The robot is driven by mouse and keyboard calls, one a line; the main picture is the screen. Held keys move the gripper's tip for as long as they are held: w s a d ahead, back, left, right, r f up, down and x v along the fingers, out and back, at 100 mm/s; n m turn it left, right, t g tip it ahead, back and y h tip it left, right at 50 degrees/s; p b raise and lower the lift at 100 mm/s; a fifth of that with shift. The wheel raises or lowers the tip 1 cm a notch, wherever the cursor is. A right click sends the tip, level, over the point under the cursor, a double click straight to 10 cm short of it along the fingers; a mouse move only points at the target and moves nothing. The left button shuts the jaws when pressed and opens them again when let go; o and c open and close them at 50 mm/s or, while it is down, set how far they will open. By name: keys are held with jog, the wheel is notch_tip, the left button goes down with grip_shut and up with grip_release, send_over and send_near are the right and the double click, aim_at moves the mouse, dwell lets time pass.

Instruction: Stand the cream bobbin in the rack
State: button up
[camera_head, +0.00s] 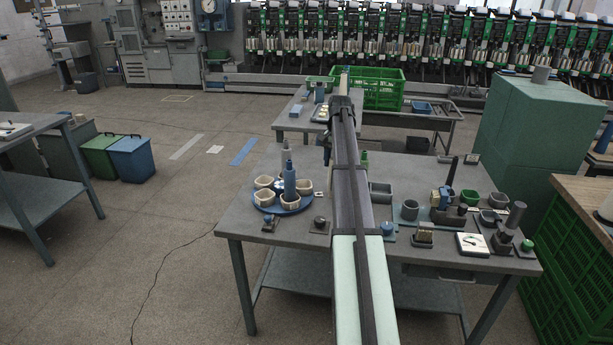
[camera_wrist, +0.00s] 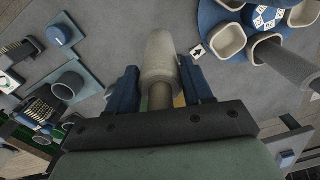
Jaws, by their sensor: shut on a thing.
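In the wrist view my gripper (camera_wrist: 162,85) is shut on the cream bobbin (camera_wrist: 160,58), a pale tapered piece between the two blue fingers. Its wide part points away from the palm and its narrower neck lies nearer the palm. Grey tabletop shows beyond the bobbin; I cannot tell its height above it. I cannot make out a rack for certain in either view.
A blue round tray (camera_head: 268,207) with several cream cups stands left of my arm; a blue bottle-shaped piece (camera_head: 290,180) rises there. The table's front left (camera_head: 245,222) is bare.

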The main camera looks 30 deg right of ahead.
jog(key=s+d+m, duration=0.1)
jog(key=s+d, duration=0.1)
jog(key=d, duration=0.9)
jog(key=s+d+m, duration=0.1)
jog(key=s+d, duration=0.1)
jog(key=d, duration=0.8)
jog(key=shift+d+f, duration=0.25)
jog(key=shift+d, duration=0.15)
jog(key=shift+f, duration=0.25)
jog(key=shift+f, duration=1.35)
dwell(0.3)
jog(key=shift+f, duration=1.1)
dwell(0.3)
